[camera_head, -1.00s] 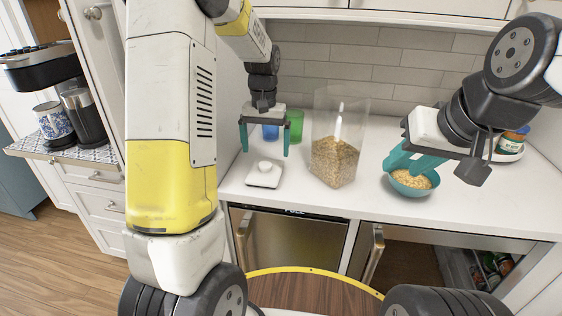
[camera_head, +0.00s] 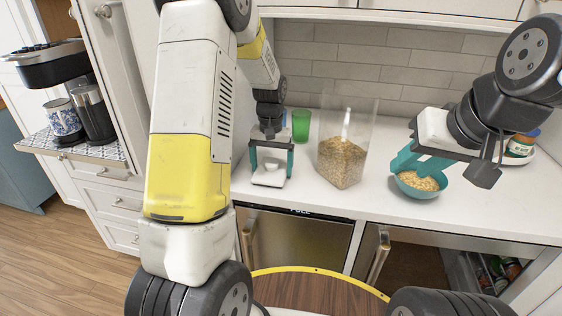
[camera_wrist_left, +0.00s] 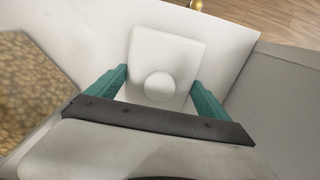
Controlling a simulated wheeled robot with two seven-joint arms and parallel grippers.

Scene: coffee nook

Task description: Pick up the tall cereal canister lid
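The cereal canister lid (camera_head: 268,181) is a white square plate with a round knob, lying flat on the white counter. It also shows in the left wrist view (camera_wrist_left: 176,50), knob toward me. My left gripper (camera_head: 271,172) is open above the lid, its teal fingers on either side of the knob; in the left wrist view (camera_wrist_left: 161,80) they flank the plate with gaps. The clear tall canister (camera_head: 342,160), partly filled with cereal, stands open to the right. My right gripper (camera_head: 414,167) is at the teal cereal bowl (camera_head: 420,194); its grip on the rim is unclear.
A green cup (camera_head: 301,126) stands behind the lid. A jar (camera_head: 520,146) stands at the far right. The counter (camera_head: 320,205) is clear in front of the canister. A tall white cabinet side is close left of my left arm.

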